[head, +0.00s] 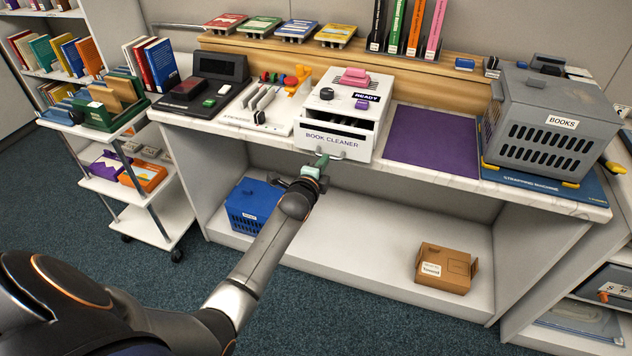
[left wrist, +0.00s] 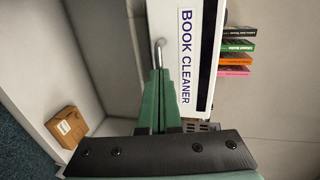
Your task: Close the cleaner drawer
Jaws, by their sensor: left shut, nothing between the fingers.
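The white book cleaner (head: 350,85) stands on the counter, with a "READY" label on its top. Its drawer (head: 332,142) is pulled out part way, and a dark gap shows behind the drawer front lettered "BOOK CLEANER". My left gripper (head: 320,161) is just in front of the drawer front, low by its handle. In the left wrist view, the green fingers (left wrist: 160,95) are together with nothing between them, close to the drawer front (left wrist: 188,60) and the metal handle (left wrist: 158,50). I cannot tell whether they touch it. My right gripper is not in view.
A purple mat (head: 432,141) lies right of the cleaner, then a grey "BOOKS" crate (head: 545,115). A blue basket (head: 245,203) and a cardboard box (head: 444,268) sit on the lower shelf. A white cart (head: 150,205) stands left.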

